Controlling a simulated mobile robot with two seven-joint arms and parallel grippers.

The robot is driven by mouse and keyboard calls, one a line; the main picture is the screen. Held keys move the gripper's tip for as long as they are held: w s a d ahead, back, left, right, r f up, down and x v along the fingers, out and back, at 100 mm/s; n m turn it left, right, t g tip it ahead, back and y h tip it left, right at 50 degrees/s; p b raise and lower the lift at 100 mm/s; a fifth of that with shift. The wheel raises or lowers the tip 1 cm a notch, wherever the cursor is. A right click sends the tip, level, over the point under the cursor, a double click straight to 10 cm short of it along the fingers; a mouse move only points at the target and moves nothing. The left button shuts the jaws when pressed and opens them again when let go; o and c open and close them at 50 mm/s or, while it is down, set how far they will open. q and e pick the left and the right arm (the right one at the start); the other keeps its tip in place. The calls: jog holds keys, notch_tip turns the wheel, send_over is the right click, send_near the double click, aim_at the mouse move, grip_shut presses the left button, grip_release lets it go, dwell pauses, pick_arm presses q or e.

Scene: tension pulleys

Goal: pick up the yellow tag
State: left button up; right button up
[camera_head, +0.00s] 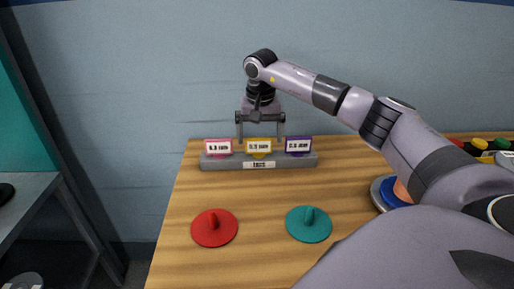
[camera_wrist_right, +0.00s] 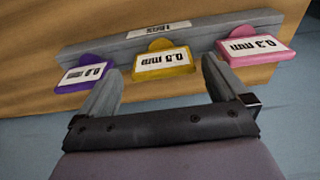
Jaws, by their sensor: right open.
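The yellow tag (camera_head: 259,145) stands in the middle of a grey rack (camera_head: 210,163), between a pink tag (camera_head: 218,147) on its left and a purple tag (camera_head: 298,145) on its right. My right gripper (camera_head: 260,138) is over the rack, open, with a finger on each side of the yellow tag in the head view. In the right wrist view the yellow tag (camera_wrist_right: 165,64) lies just beyond the open fingertips (camera_wrist_right: 160,75), roughly centred between them. The purple tag (camera_wrist_right: 85,77) and pink tag (camera_wrist_right: 252,52) sit close to the fingers. My left gripper is not in view.
A red disc (camera_head: 214,228) and a teal disc (camera_head: 308,224), each with a knob, lie on the wooden table (camera_head: 260,200) in front of the rack. A blue disc (camera_head: 394,192) shows partly behind my right arm. The wall is close behind the rack.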

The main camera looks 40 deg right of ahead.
aim_at(259, 138)
jog(key=f, duration=0.3)
jog(key=shift+w+d+f, duration=0.1)
jog(key=shift+w+f, duration=0.2)
jog(key=shift+f, duration=0.05)
jog(key=c, duration=0.9)
jog(key=shift+r, duration=0.1)
jog(key=shift+c, duration=0.2)
notch_tip(259, 138, up, 20)
jog(key=p, duration=0.2)
